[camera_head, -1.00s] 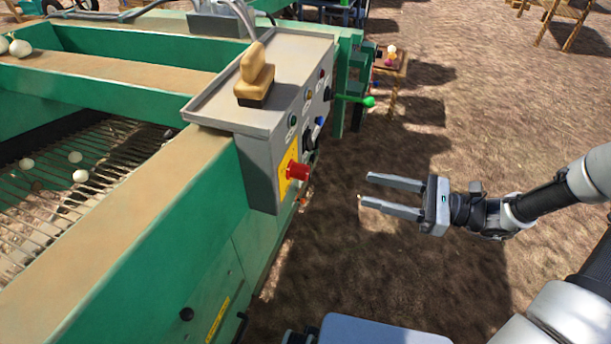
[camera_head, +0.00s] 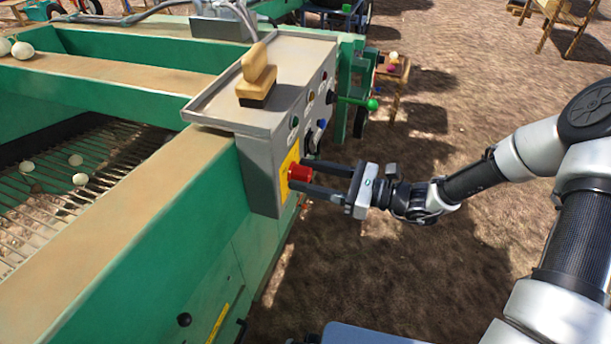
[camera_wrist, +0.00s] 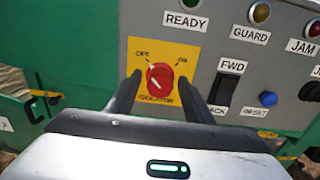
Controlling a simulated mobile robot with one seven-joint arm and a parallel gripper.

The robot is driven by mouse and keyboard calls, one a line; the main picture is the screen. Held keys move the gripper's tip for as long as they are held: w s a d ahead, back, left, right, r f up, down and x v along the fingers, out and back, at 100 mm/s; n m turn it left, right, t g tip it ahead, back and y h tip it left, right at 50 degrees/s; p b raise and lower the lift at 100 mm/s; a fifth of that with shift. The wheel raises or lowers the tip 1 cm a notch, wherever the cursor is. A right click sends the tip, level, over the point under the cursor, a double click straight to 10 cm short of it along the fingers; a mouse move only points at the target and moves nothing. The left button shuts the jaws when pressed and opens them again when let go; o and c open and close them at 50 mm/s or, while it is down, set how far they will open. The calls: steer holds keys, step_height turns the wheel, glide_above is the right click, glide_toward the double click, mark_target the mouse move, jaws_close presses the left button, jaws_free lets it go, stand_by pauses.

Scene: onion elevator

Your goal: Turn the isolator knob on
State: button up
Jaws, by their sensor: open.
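The red isolator knob (camera_wrist: 160,77) sits on a yellow plate (camera_wrist: 186,50) marked ISOLATOR, with OFF at upper left and ON at upper right. Its white mark points up and left, toward OFF. The knob also shows in the head view (camera_head: 299,173) on the face of the grey control box (camera_head: 262,180). My gripper (camera_head: 300,176) is open. In the wrist view its two dark fingers (camera_wrist: 160,80) stand one on each side of the knob, with gaps visible between them and the knob. Whether the tips reach the plate is not clear.
Right of the knob are a black FWD/BACK switch (camera_wrist: 223,89), a blue reset button (camera_wrist: 267,99) and the READY lamp (camera_wrist: 194,4). A wooden-handled brush (camera_head: 257,78) lies on top. Open ground is to the right.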

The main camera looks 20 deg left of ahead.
steer(key=shift+a, duration=0.4)
steer(key=c, duration=1)
steer(key=shift+c, duration=0.2)
